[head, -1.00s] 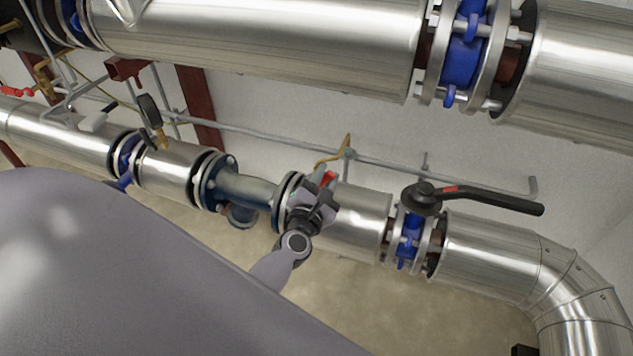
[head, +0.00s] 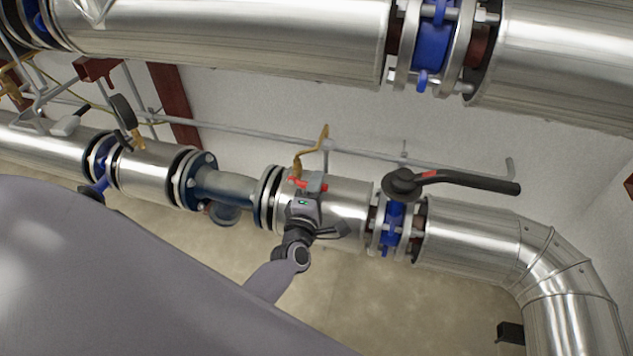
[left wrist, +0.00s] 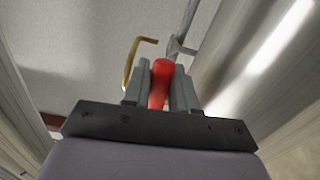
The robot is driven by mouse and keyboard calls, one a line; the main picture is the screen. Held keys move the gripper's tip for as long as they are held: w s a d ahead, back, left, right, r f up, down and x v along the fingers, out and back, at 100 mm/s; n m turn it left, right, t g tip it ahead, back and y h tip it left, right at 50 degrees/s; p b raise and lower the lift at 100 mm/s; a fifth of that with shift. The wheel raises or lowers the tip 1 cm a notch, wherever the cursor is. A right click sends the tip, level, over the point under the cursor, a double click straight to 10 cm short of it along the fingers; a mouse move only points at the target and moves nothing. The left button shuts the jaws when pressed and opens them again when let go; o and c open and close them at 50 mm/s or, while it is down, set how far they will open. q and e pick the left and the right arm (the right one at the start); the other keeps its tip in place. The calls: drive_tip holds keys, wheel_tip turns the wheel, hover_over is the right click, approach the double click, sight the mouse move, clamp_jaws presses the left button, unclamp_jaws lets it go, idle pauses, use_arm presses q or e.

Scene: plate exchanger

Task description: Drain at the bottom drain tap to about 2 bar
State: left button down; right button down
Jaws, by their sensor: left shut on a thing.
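The drain tap's red handle (left wrist: 159,84) stands between the two grey fingers of my left gripper (left wrist: 161,88) in the left wrist view. The fingers are shut on it. In the head view the left gripper (head: 309,183) is at the lower silver pipe, with red showing at its fingertips. A bent brass pipe (head: 311,150) rises just behind the gripper, and it also shows in the left wrist view (left wrist: 129,66). The tap's body is mostly hidden by the gripper. A pressure gauge (head: 123,111) stands on the pipe to the left, its face turned away. My right gripper is not in view.
A black lever handle (head: 465,183) sits over a blue valve (head: 396,225) right of the gripper. A blue pipe fitting (head: 225,187) is left of it. A large silver pipe (head: 240,35) crosses above. A thin grey pipe (head: 250,133) runs along the wall.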

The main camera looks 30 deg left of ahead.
use_arm(q)
drive_tip(key=shift+f+m, duration=0.45)
drive_tip(key=shift+m, duration=0.15)
drive_tip(key=shift+s, duration=0.1)
drive_tip(key=c, duration=1)
unclamp_jaws()
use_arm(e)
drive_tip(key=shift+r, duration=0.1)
use_arm(q)
drive_tip(key=shift+s, duration=0.15)
drive_tip(key=p+v, duration=0.2)
drive_tip(key=v, duration=0.4)
drive_tip(key=shift+s+d, duration=0.2)
drive_tip(key=shift+s, duration=0.15)
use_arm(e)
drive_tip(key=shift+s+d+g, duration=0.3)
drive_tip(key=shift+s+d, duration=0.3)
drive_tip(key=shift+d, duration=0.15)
